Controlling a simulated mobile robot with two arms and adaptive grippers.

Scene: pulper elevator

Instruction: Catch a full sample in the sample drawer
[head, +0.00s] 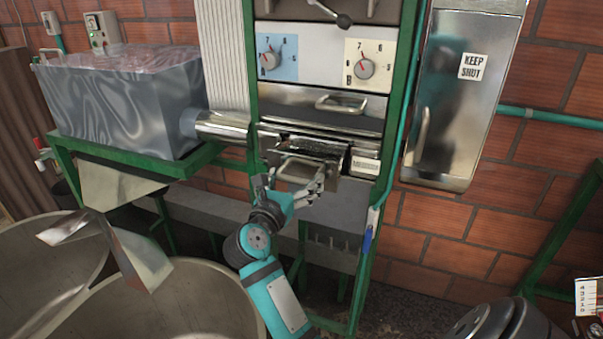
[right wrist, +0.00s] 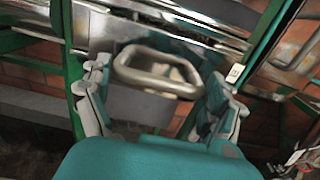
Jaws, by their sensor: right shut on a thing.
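The sample drawer (head: 345,186) is a small metal drawer low in the green-framed machine. It looks pulled out a little, with a dark grainy-looking surface behind its front; I cannot tell how full it is. Its looped metal handle (head: 292,164) also shows large in the right wrist view (right wrist: 155,88). My right gripper (head: 295,188) is at the drawer front, shut on the handle, with one finger at each side of the loop in the right wrist view. My left gripper is not in view.
Above are a wider drawer (head: 340,103) and two dial panels (head: 365,68). A metal tank (head: 130,105) stands at left, its pipe (head: 222,127) running to the machine. Large round vats (head: 175,305) fill the lower left. A "KEEP SHUT" cabinet (head: 465,110) hangs at right.

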